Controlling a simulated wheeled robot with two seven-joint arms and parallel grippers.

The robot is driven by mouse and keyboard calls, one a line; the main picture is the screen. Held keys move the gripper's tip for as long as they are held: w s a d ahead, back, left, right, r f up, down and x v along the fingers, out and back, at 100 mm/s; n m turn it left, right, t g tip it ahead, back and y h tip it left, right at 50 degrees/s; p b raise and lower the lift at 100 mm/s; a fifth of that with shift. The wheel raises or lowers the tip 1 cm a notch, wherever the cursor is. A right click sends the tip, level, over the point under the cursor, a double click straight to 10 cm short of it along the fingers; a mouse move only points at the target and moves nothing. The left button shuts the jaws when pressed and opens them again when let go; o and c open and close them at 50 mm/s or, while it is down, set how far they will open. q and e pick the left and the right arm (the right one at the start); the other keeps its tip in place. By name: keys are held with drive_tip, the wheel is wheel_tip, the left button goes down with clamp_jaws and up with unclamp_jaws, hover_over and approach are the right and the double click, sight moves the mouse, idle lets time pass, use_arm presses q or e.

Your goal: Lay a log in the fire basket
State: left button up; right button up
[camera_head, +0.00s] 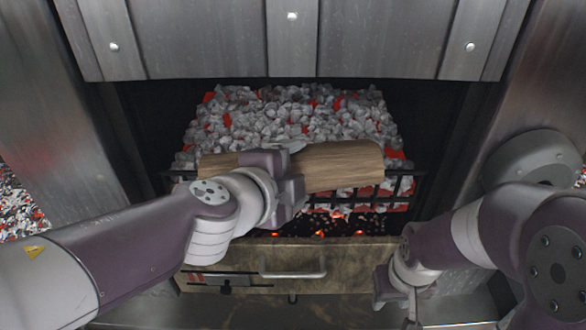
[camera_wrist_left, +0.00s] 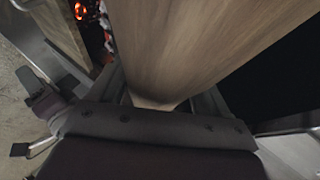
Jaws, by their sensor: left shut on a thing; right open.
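A brown wooden log (camera_head: 340,165) lies level across the front of the fire basket (camera_head: 405,185) in the head view. My left gripper (camera_head: 292,160) is shut on the log near its middle and hides part of it. In the left wrist view the log (camera_wrist_left: 195,50) fills the upper middle, between the fingers of my left gripper (camera_wrist_left: 165,100). The basket holds grey coals with red glowing bits. From these views I cannot tell whether the log touches the coals or the basket bars. My right gripper (camera_head: 400,305) is open and empty at the lower right, below the basket.
A metal hood (camera_head: 380,40) hangs over the back of the basket. Steel side walls (camera_head: 40,100) stand left and right. Below the basket glow embers (camera_head: 320,233), above a drawer front with a bar handle (camera_head: 292,272). More coals (camera_head: 20,210) show at the far left.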

use_arm(q)
drive_tip(key=shift+w+r, duration=0.1)
drive_tip(key=shift+w, duration=0.5)
drive_tip(key=w+f+b, duration=0.1)
drive_tip(key=w+f, duration=0.1)
drive_tip(key=w, duration=0.5)
drive_tip(key=w+f+b, duration=0.1)
drive_tip(key=w+f, duration=0.1)
drive_tip(key=w, duration=0.6)
drive_tip(key=w+f+b, duration=0.1)
drive_tip(key=w+f, duration=0.1)
drive_tip(key=w, duration=0.6)
drive_tip(key=o, duration=1.7)
drive_tip(key=shift+f, duration=0.25)
drive_tip(key=shift+s, duration=0.1)
